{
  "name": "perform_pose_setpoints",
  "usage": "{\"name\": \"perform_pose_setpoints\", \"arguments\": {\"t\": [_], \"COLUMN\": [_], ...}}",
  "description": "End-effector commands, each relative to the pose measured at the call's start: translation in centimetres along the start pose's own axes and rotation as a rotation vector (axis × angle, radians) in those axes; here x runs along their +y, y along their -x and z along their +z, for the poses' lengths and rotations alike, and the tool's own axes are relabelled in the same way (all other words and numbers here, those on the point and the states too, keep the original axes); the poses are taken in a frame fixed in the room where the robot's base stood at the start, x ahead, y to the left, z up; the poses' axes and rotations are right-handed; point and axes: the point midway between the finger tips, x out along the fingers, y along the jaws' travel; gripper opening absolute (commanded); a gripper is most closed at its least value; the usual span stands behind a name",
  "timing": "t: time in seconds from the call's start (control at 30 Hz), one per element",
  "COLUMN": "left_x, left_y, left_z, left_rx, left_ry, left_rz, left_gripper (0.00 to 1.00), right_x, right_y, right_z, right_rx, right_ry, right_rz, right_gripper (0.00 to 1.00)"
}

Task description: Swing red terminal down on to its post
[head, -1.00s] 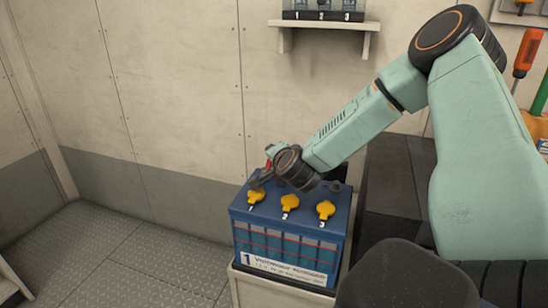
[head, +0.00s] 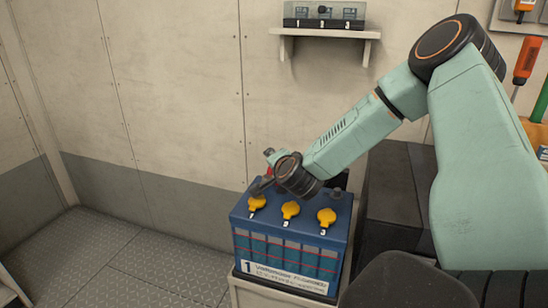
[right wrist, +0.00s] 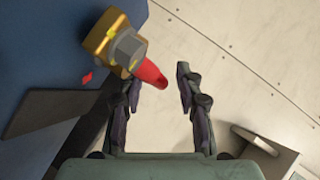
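The blue battery (head: 290,247) stands low in front of the wall, with yellow caps on top. The red terminal shows as a small red bit (head: 269,152) at its back left corner, mostly hidden by my right wrist. In the right wrist view it is a brass clamp (right wrist: 101,38) with a grey bolt head and a red sleeve (right wrist: 151,73). My right gripper (right wrist: 158,72) is open, its fingers on either side of the sleeve's end; contact cannot be told. In the head view the right gripper (head: 262,184) is over the battery's left rear. My left gripper is out of view.
A dark post (head: 336,193) rises at the battery's back right. A dark box (head: 395,200) stands right of the battery. A wall shelf (head: 325,33) holds a small numbered unit above. Tools hang at the right. Floor at the left is clear.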

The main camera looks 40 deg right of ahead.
Motion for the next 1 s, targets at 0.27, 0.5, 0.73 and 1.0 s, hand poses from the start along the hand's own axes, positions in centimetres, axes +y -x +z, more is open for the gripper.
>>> {"name": "perform_pose_setpoints", "arguments": {"t": [0.27,0.5,0.73,1.0], "left_x": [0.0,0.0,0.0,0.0], "left_y": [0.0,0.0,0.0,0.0], "left_z": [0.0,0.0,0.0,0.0], "left_rx": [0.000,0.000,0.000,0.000], "left_ry": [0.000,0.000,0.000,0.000], "left_rz": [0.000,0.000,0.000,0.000], "left_gripper": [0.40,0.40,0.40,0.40], "right_x": [-2.4,-5.6,-7.9,-8.7], "right_y": [1.0,2.3,3.2,3.6], "right_z": [-1.2,-2.8,-4.0,-4.4], "right_rx": [0.000,0.001,0.000,0.000], "right_ry": [-0.008,-0.004,0.001,0.005], "right_rz": [-0.005,-0.009,-0.011,-0.012], "right_gripper": [0.36,0.36,0.36,0.36]}}
